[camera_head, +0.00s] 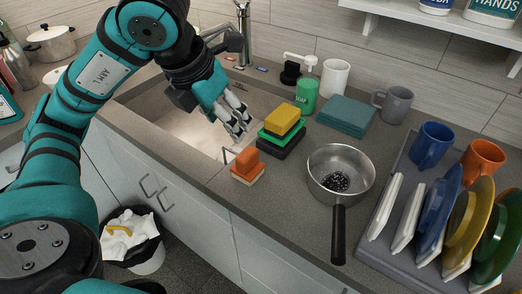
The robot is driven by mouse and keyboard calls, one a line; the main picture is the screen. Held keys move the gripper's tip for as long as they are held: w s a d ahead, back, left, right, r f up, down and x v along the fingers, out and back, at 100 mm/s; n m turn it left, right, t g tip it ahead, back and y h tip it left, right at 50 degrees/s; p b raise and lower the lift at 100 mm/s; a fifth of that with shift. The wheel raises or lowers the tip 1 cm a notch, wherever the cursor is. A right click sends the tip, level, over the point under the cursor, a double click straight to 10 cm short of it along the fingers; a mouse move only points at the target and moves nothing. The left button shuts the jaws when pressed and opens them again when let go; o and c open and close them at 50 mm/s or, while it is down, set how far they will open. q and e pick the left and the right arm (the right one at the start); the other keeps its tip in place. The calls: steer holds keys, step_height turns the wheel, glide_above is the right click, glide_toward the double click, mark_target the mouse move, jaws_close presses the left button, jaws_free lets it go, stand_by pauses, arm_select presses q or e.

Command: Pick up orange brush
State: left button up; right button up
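The orange brush (246,158) stands on the grey counter near its front edge, right of the sink. It has an orange top and a pale tan lower part. My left gripper (242,133) hangs over the right part of the sink, behind and above the brush. Its fingers point down and are a little apart with nothing visible between them. It does not touch the brush. My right gripper is not in view.
Stacked yellow, green and dark sponges (281,125) stand just right of the brush. A steel saucepan (341,163) with a black handle sits further right, then a dish rack (383,254) with plates and mugs. A bin (148,262) stands on the floor below.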

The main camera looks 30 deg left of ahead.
arm_select(q)
steer(key=f, duration=0.1)
glide_toward(246, 154)
step_height(246, 154, down, 2)
steer(key=f, duration=0.1)
steer(key=w, duration=0.1)
steer(key=f, duration=0.1)
steer(key=shift+w+d+f+b, duration=0.25)
steer(key=shift+d+f+b, duration=0.1)
steer(key=shift+w+f, duration=0.2)
steer(key=shift+f, duration=0.25)
steer(key=shift+w+f, duration=0.15)
steer(key=shift+f, duration=0.15)
steer(key=x, duration=0.2)
steer(key=p+x, duration=0.1)
steer(key=shift+w+a+f, duration=0.25)
steer(key=shift+a, duration=0.05)
steer(key=shift+w+f, duration=0.2)
steer(key=shift+f, duration=0.2)
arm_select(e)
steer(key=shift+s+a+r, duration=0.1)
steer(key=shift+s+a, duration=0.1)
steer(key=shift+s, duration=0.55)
